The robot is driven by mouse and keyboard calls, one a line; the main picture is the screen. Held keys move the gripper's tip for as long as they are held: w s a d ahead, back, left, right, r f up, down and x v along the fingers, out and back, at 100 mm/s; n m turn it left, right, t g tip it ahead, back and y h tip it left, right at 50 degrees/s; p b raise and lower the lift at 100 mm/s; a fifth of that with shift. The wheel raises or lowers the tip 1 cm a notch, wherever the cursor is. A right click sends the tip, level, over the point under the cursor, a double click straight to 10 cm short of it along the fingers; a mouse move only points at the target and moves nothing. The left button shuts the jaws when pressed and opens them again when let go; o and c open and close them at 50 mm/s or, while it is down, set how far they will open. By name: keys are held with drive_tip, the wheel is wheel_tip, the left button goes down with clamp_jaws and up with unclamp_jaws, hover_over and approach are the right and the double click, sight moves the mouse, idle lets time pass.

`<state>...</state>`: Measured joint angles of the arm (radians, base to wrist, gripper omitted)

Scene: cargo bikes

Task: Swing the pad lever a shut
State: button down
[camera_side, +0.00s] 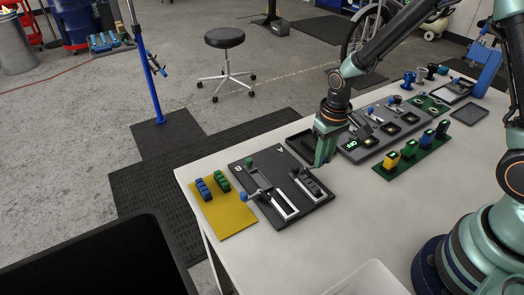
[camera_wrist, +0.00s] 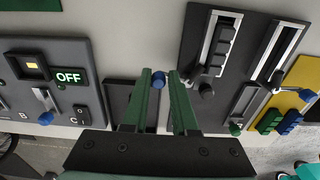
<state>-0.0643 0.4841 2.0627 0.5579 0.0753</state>
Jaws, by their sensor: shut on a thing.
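The dark board (camera_side: 262,206) marked A and B lies on the table. Its A side has a silver frame (camera_wrist: 207,43) with dark ribbed pads (camera_wrist: 222,45) in it and a black knob (camera_wrist: 206,91) at one end. My gripper (camera_wrist: 158,82) is shut on the blue knob (camera_wrist: 158,77) of the pad lever a, which sticks out beside the A frame. My gripper (camera_side: 321,163) hides this lever in the side view. The B side has an empty-looking silver frame (camera_side: 285,207), a green knob (camera_side: 249,162) and its own blue-knobbed lever (camera_side: 247,196), sticking out.
A yellow tray (camera_side: 231,217) with blue pads (camera_side: 203,190) and green pads (camera_side: 221,182) lies left of the board. A dark tray (camera_wrist: 118,98) and a grey panel (camera_wrist: 75,60) with an OFF sign stand close on the other side.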

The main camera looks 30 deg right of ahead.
drive_tip(key=shift+s+a+f+g, duration=0.15)
drive_tip(key=shift+s+f, duration=0.1)
drive_tip(key=shift+s, duration=0.3)
drive_tip(key=shift+s+a+f+g, duration=0.15)
drive_tip(key=shift+s+f, duration=0.1)
drive_tip(key=shift+s, duration=0.3)
drive_tip(key=shift+s+a, duration=0.25)
drive_tip(key=shift+s, duration=0.3)
drive_tip(key=shift+a+r, duration=0.1)
drive_tip(key=shift+s+a, duration=0.15)
drive_tip(key=shift+a, duration=0.3)
drive_tip(key=shift+a, duration=0.15)
drive_tip(key=shift+s+a, duration=0.35)
drive_tip(key=shift+a, duration=0.05)
drive_tip(key=shift+s+a, duration=0.1)
drive_tip(key=shift+a, duration=0.05)
